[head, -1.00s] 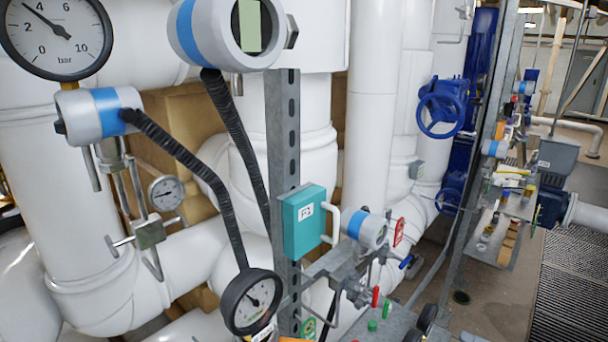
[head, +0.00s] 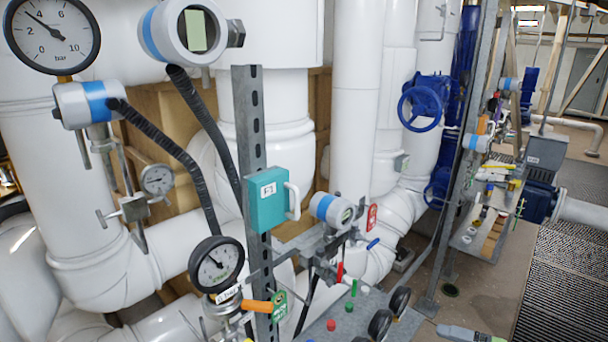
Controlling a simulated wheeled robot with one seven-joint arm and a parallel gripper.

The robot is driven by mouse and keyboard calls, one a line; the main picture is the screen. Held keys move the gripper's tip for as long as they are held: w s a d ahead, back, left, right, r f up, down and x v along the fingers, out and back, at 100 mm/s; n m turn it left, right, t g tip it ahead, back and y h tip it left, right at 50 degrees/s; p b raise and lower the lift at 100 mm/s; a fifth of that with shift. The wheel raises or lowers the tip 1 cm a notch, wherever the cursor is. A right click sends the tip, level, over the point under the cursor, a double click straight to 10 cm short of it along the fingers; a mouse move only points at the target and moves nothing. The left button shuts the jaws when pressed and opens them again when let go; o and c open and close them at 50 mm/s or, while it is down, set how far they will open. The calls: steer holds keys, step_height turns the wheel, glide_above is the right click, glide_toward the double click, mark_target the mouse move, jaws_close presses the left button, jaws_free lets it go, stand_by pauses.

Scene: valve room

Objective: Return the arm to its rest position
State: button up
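No part of my arm or gripper can be made out in the head view, so its pose and finger state are hidden from me. A small grey-green object (head: 468,334) is cut off by the bottom edge, and I cannot tell what it is.
A teal box (head: 267,200) marked F-1 sits on a perforated steel post (head: 249,125). Gauges, including a low one (head: 216,264), and white pipes fill the left. A grey panel (head: 345,322) with knobs is below. Blue handwheel (head: 422,104) stands behind; floor grating (head: 570,265) is clear at right.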

steer(key=s+a+r+n+g+h, duration=0.3)
steer(key=a+r+g+h, duration=0.1)
steer(key=a, duration=0.4)
steer(key=s+a+r+n+g+h, duration=0.3)
steer(key=a+r+g+h, duration=0.15)
steer(key=a, duration=0.35)
steer(key=s+a+r+t+h, duration=0.1)
steer(key=s+r+t+h, duration=0.1)
steer(key=s, duration=0.6)
steer(key=s+a+r+n+t+h, duration=0.1)
steer(key=s+r+t+h, duration=0.1)
steer(key=s+r, duration=0.3)
steer(key=s, duration=0.3)
steer(key=shift+s+r+t, duration=0.1)
steer(key=shift+t, duration=0.15)
stand_by(0.7)
